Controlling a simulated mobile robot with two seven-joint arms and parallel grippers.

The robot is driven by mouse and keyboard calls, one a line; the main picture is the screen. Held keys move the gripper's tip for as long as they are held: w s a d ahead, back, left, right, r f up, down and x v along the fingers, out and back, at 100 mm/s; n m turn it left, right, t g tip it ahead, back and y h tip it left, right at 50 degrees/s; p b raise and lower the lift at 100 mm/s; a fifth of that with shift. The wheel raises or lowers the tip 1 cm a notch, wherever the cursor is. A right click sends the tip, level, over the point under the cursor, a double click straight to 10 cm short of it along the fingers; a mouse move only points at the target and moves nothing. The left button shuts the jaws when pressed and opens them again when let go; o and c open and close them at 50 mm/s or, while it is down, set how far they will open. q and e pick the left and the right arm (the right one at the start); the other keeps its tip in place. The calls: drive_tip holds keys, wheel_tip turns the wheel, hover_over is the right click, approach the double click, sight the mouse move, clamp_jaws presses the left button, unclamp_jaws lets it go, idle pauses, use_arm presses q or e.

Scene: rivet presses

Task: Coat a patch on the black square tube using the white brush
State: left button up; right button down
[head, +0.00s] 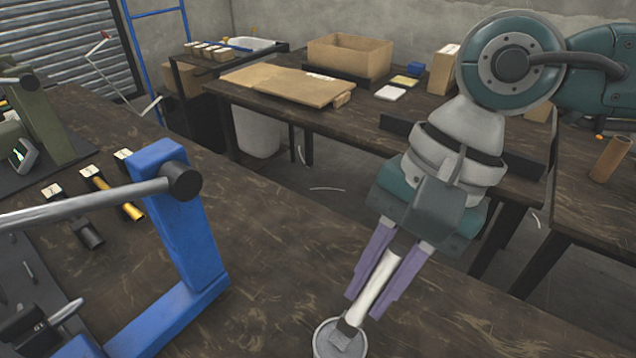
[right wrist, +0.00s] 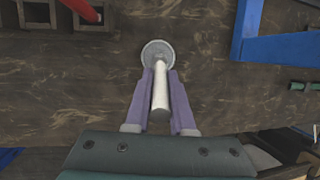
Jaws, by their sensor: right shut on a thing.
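The white brush (head: 373,283) is held between the purple fingers of my right gripper (head: 367,292), which is shut on its handle. The brush tilts, its lower end reaching a round grey dish (head: 321,346) at the bottom of the head view. In the right wrist view the white handle (right wrist: 160,92) points at the same dish (right wrist: 149,46); whether the bristles touch it is unclear. A long dark bar (head: 400,126) lies on the back table; I cannot tell whether it is the black square tube. My left gripper is out of view.
A blue press frame (head: 185,235) with a grey lever stands left of the dish. Black (head: 87,234) and yellow (head: 128,207) tagged pieces lie beyond it. A cardboard box (head: 350,58) stands on the back table. The wood between press and dish is clear.

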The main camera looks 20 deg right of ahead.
idle(0.3)
drive_tip(key=shift+r+p, duration=2.35)
drive_tip(key=shift+r, duration=1.15)
drive_tip(key=shift+r, duration=0.15)
drive_tip(key=d+r+n+g+h+p, duration=0.1)
drive_tip(key=d+r+n+p, duration=0.15)
drive_tip(key=r, duration=0.65)
drive_tip(key=w+d+r+n+g+p, duration=0.15)
drive_tip(key=r+n, duration=0.25)
drive_tip(key=r, duration=0.4)
drive_tip(key=d+r+n+h+p, duration=0.1)
drive_tip(key=r+n+p, duration=0.25)
drive_tip(key=r, duration=0.55)
drive_tip(key=s+r+p, duration=0.3)
drive_tip(key=r+p, duration=1.4)
drive_tip(key=p, duration=0.1)
drive_tip(key=s+r+p, duration=0.3)
drive_tip(key=r+p, duration=1.4)
drive_tip(key=shift+r+p, duration=0.15)
drive_tip(key=shift+p, duration=0.25)
